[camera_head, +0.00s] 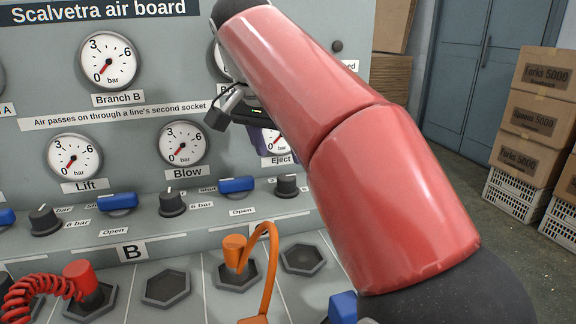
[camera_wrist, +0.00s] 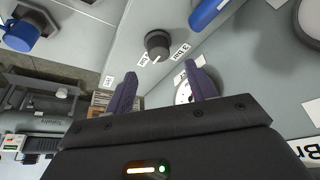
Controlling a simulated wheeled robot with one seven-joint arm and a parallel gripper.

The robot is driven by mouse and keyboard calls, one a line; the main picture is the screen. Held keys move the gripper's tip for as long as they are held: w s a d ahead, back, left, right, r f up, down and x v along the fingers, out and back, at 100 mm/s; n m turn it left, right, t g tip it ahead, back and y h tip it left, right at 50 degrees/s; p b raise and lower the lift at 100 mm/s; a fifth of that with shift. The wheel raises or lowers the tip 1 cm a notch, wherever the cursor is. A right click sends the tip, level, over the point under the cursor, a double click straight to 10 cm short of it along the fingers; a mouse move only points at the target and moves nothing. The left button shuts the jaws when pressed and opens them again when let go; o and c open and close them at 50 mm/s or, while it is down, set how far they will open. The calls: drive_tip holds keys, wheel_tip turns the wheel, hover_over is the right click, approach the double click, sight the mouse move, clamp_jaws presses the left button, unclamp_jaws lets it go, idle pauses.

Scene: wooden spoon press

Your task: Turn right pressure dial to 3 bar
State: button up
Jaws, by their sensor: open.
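The right-hand pressure dial, a dark grey knob (camera_head: 286,186), sits below the Eject gauge (camera_head: 277,146) on the board's sloped front. It also shows in the wrist view as a knob (camera_wrist: 157,42) with a pale pointer mark, beside small bar labels. The Eject gauge is partly hidden by my gripper; its red needle appears near 0. My gripper (camera_head: 262,141) is in front of that gauge, above the knob and apart from it. In the wrist view my gripper's (camera_wrist: 164,76) two purple fingers are spread and empty, with the knob beyond their tips.
A blue lever (camera_head: 237,185) is left of the knob, with the Blow knob (camera_head: 172,203) further left. An orange hose (camera_head: 268,262) rises from a plug below. Stacked boxes (camera_head: 532,120) stand at the far right. My red arm hides the board's right side.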

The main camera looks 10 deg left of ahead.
sight(286, 177)
drive_tip(key=b+x, duration=0.1)
drive_tip(key=x, duration=0.6)
drive_tip(key=shift+s+b, duration=0.1)
drive_tip(key=shift+b, duration=0.2)
drive_tip(key=c, duration=1)
drive_tip(key=shift+o, duration=0.2)
